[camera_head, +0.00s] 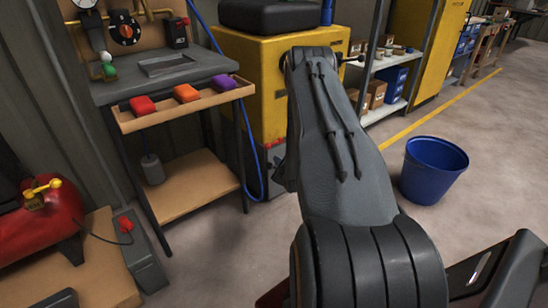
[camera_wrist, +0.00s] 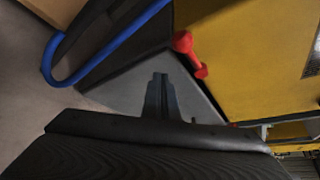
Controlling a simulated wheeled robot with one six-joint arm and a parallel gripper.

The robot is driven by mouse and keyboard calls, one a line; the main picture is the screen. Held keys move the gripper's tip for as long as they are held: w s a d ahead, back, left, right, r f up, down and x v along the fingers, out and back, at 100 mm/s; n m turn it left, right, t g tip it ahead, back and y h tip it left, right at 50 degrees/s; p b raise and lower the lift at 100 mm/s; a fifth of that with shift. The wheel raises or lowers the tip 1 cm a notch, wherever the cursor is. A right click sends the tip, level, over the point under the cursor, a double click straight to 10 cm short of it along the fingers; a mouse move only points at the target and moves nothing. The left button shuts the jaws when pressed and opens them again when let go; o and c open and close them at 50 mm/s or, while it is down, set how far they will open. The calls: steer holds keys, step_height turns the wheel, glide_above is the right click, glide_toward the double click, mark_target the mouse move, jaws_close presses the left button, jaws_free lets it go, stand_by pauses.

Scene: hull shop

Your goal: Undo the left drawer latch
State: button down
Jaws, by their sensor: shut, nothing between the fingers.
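A red lever-like piece (camera_wrist: 188,45), thick at one end, shows in the wrist view where a grey panel (camera_wrist: 200,88) meets a yellow cabinet wall. It looks like a latch, but I cannot tell whether it is the left one. My gripper (camera_wrist: 160,84) is shut and empty over the grey panel, apart from the red piece in the picture. My arm hides much of that front, and my gripper is mostly hidden there.
A blue hose (camera_head: 249,150) hangs left of the cabinet and loops close by in the wrist view. A workbench (camera_head: 165,80) with a shallow wooden tray (camera_head: 187,107) stands left. A blue bucket (camera_head: 433,172) and open floor lie right.

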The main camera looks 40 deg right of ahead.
steer(key=s+r+p, duration=0.1)
steer(key=s+r, duration=0.2)
steer(key=s, duration=0.3)
steer(key=shift+s+a+r, duration=0.25)
steer(key=shift+a+r, duration=0.1)
